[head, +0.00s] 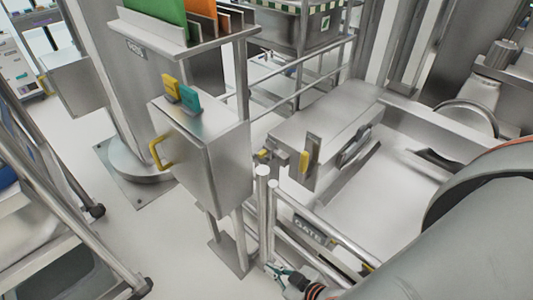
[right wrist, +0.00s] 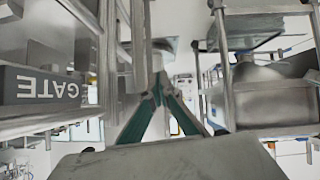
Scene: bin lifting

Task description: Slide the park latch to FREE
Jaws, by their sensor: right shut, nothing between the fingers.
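My right gripper (head: 280,272) is low in the head view, beside the lower part of the gate posts. Its teal fingers are shut and empty; they also show in the right wrist view (right wrist: 160,85), meeting at the tips. A yellow grip (head: 304,163) sits on an upright metal plate at the end of the grey housing, with a smaller yellow piece (head: 263,154) to its left. Both are well above and apart from my gripper. I cannot tell which is the park latch, and no FREE marking is readable. My left gripper is not in view.
A GATE sign (head: 308,229) hangs on the rails right of my gripper; it shows upside down in the right wrist view (right wrist: 48,87). A steel cabinet (head: 213,165) with a yellow handle (head: 157,152) stands left of the posts. Open floor (head: 160,235) lies left of it.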

